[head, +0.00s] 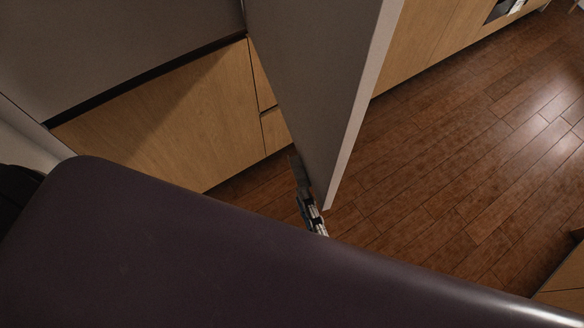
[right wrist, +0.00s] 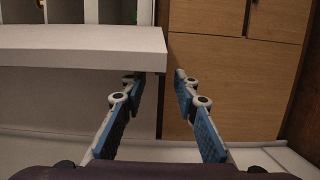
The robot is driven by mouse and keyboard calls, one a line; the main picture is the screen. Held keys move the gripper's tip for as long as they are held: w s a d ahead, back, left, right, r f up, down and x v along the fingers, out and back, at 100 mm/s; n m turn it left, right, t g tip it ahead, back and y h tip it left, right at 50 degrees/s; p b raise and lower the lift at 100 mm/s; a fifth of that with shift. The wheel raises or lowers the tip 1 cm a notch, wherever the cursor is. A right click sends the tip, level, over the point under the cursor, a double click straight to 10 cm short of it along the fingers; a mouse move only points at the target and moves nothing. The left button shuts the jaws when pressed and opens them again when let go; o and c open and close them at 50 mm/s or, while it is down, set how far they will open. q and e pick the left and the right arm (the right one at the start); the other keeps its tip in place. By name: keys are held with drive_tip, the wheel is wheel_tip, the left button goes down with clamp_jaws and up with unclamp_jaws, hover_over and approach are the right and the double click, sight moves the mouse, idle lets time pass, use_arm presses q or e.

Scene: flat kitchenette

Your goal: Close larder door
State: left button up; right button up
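The larder door (head: 325,90) is a tall pale grey panel standing open in the middle of the head view, with its lighter narrow edge facing right. My right gripper (head: 308,204) shows small beside the door's lower near corner, on its left side. Whether it touches the door cannot be told. In the right wrist view my right gripper (right wrist: 158,82) has its two blue-padded fingers apart, with nothing held between them. A pale slab (right wrist: 80,50) lies beyond the left finger there; I cannot tell if it is the door. My left gripper is out of view.
Wooden cabinet fronts (head: 170,120) stand left of the door, and more wooden fronts (head: 430,40) run behind it on the right. The wooden floor (head: 450,150) to the right is clear. My dark purple body covers the lower part of the head view.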

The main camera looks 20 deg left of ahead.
sight(294, 171)
drive_tip(key=p+x, duration=0.2)
drive_tip(key=x, duration=0.4)
drive_tip(key=shift+w+a+r, duration=0.1)
drive_tip(key=shift+w+a, duration=0.15)
drive_tip(key=shift+w, duration=0.1)
drive_tip(key=shift+w+a, duration=0.25)
drive_tip(key=shift+w, duration=0.05)
drive_tip(key=shift+c, duration=0.5)
clamp_jaws()
